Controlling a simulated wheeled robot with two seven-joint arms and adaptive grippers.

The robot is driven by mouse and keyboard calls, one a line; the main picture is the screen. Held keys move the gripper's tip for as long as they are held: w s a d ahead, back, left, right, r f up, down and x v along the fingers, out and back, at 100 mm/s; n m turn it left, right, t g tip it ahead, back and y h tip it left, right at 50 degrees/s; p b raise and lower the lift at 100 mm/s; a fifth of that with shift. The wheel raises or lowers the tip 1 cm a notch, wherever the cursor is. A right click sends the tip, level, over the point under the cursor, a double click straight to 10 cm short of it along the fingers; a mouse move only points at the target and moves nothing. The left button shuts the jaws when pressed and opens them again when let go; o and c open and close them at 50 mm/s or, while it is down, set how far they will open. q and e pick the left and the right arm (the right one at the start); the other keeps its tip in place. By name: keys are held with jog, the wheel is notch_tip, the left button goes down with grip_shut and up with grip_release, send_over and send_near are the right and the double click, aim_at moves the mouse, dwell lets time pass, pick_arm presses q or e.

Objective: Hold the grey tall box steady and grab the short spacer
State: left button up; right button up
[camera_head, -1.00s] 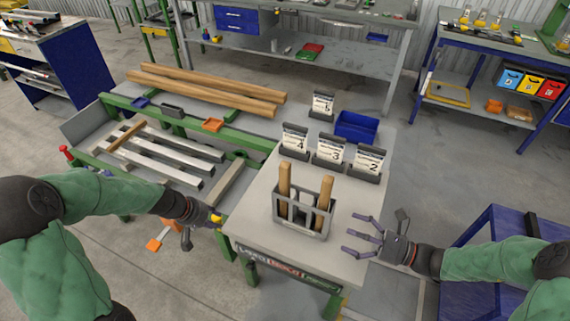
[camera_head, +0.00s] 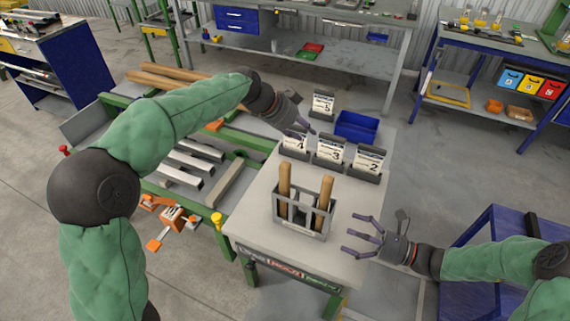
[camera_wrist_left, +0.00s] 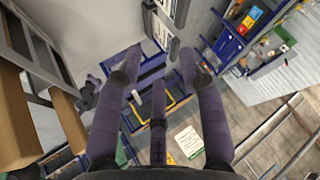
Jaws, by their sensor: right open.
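The grey tall box (camera_head: 326,236) stands upright near the front of the grey table, with openings in its sides. Two tall wooden pieces (camera_head: 285,180) stick up from it. Shorter pale pieces stand lower between them, partly hidden by the box; I cannot tell which is the short spacer. My left gripper (camera_head: 308,126) is above the table behind the box, near the number cards, apart from the box. Its fingers are spread and empty in the left wrist view (camera_wrist_left: 157,75). My right gripper (camera_head: 362,236) is open and empty, just right of the box, fingers pointing towards it.
Number cards in dark holders (camera_head: 330,150) stand behind the box, with a blue bin (camera_head: 357,126) beyond them. Metal bars lie on the green-framed rack (camera_head: 225,188) at left. The table's front left corner is clear.

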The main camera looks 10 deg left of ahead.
aim_at(314, 218)
pick_arm(q)
jog(key=s+d+r+m+g+y, duration=0.1)
jog(key=s+d+r+m+y, duration=0.1)
jog(key=s+d+r+m, duration=0.65)
jog(key=s+a+f+m+g+y, duration=0.1)
jog(key=a+f, duration=0.2)
jog(key=a, duration=0.1)
jog(key=s+a+f+m+g+y, duration=0.1)
jog(key=s+a+f+y, duration=0.1)
jog(key=a+f, duration=0.1)
jog(key=s+a+f+m+g+y, duration=0.1)
jog(key=a+f+y, duration=0.1)
jog(key=a+f, duration=0.1)
jog(key=shift+s+a, duration=0.35)
jog(key=shift+a, duration=0.5)
pick_arm(e)
jog(key=shift+a, duration=0.1)
pick_arm(q)
jog(key=shift+s+a+f, duration=0.1)
pick_arm(e)
jog(key=shift+w+a, duration=0.1)
jog(key=shift+a, duration=0.15)
jog(key=x, duration=1)
jog(key=c, duration=1.3)
